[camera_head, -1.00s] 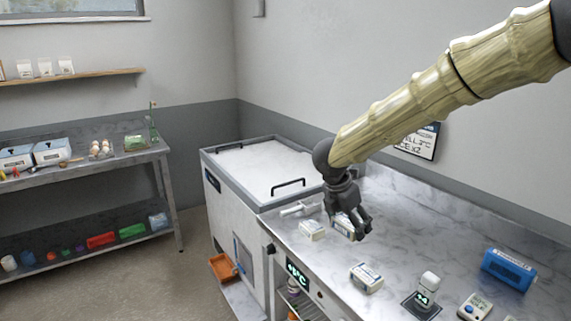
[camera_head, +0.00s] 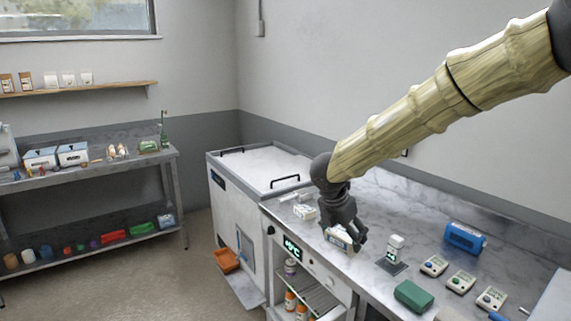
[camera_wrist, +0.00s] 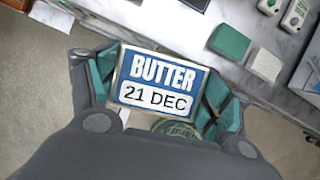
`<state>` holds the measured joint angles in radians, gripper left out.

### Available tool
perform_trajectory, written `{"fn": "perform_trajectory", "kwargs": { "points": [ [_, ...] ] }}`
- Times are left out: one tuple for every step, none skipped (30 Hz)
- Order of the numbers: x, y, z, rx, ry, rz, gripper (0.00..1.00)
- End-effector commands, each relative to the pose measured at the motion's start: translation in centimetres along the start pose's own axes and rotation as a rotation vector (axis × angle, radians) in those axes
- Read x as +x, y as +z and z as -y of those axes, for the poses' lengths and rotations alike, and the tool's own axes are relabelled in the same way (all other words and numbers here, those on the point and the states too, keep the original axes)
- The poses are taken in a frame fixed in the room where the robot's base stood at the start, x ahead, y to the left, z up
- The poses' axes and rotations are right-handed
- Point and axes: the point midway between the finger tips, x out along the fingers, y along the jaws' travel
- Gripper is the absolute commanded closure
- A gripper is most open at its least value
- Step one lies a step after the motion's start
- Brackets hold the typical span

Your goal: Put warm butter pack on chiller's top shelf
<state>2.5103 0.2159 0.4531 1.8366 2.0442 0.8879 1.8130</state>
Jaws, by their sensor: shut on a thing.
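The butter pack (camera_head: 338,238) is white and blue. Its label reads "BUTTER 21 DEC" in the wrist view (camera_wrist: 158,78). My gripper (camera_head: 348,240) is shut on it, with the fingers on both sides, at the counter's front edge. I cannot tell whether the pack touches the counter. The chiller (camera_head: 308,272) is under the counter, with a green lit display (camera_head: 292,248) and an open front. Its upper shelf (camera_head: 318,284) shows partly, with bottles inside. The far part of the shelf is hidden.
Another pale pack (camera_head: 304,212) lies on the counter behind my gripper. A small device (camera_head: 394,248) on a dark plate, a green box (camera_head: 413,296), a blue box (camera_head: 464,237) and several button units stand to the right. A white chest (camera_head: 255,165) adjoins the counter at left.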

Motion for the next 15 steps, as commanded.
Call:
{"fn": "perform_trajectory", "kwargs": {
  "points": [
    [0.8, -0.1, -0.1, -0.036, 0.011, -0.005, 0.53],
    [1.2, -0.2, -0.2, -0.061, 0.019, -0.007, 0.53],
    [1.7, -0.4, -0.3, -0.095, 0.032, -0.008, 0.53],
    [2.1, -0.5, -0.4, -0.121, 0.042, -0.009, 0.53],
    [2.5, -0.6, -0.4, -0.148, 0.052, -0.010, 0.53],
    [2.9, -0.8, -0.4, -0.186, 0.067, -0.011, 0.53],
    [3.2, -1.0, -0.3, -0.213, 0.079, -0.012, 0.53],
    [3.6, -1.2, -0.1, -0.245, 0.091, -0.013, 0.53],
    [3.9, -1.4, 0.0, -0.288, 0.110, -0.014, 0.53],
    [4.2, -1.6, 0.2, -0.321, 0.124, -0.013, 0.53],
    [4.4, -1.9, 0.5, -0.359, 0.141, -0.013, 0.53],
    [4.7, -2.2, 0.8, -0.413, 0.165, -0.012, 0.53],
    [5.0, -2.6, 1.1, -0.456, 0.184, -0.012, 0.53],
    [5.3, -2.8, 1.3, -0.502, 0.204, -0.011, 0.53],
    [5.7, -3.3, 1.6, -0.568, 0.232, -0.011, 0.53]
  ]
}}
